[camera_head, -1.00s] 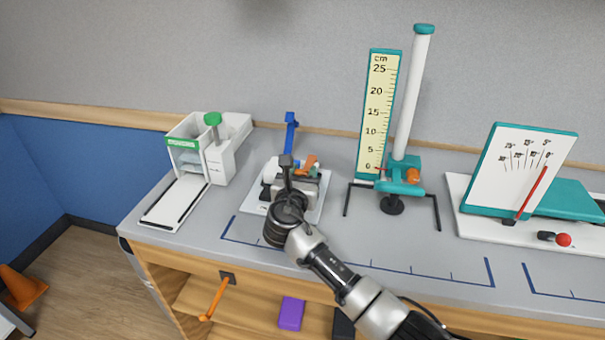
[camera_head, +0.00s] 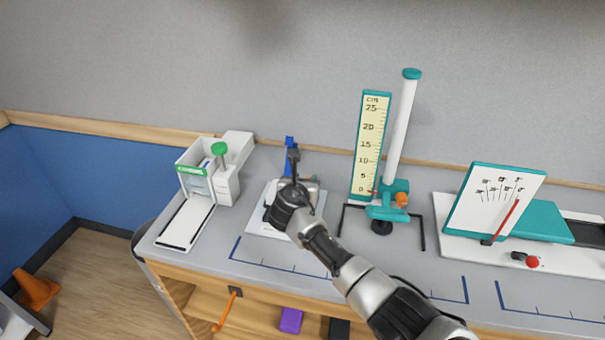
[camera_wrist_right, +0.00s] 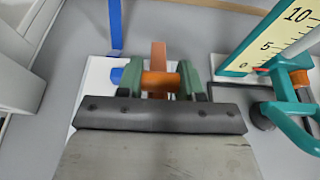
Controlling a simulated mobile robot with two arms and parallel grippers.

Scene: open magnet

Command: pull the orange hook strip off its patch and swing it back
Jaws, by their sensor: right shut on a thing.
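The orange hook strip (camera_wrist_right: 158,58) shows in the right wrist view, with a thicker orange part (camera_wrist_right: 160,82) between two green finger-like parts. My right gripper (camera_wrist_right: 166,88) is shut on this orange part. In the head view my right gripper (camera_head: 292,170) is over the white base plate (camera_head: 258,227), and my wrist hides most of the device and the strip. A blue upright (camera_head: 289,144) stands at the back of the plate; it also shows in the right wrist view (camera_wrist_right: 116,25). The patch cannot be made out. My left gripper is not in view.
A white device with a green knob (camera_head: 219,149) stands to the left. A scale board (camera_head: 370,140) with a teal stand (camera_head: 387,212) is close on the right. A tilted dial board (camera_head: 490,205) is farther right. The front of the grey bench is mostly clear.

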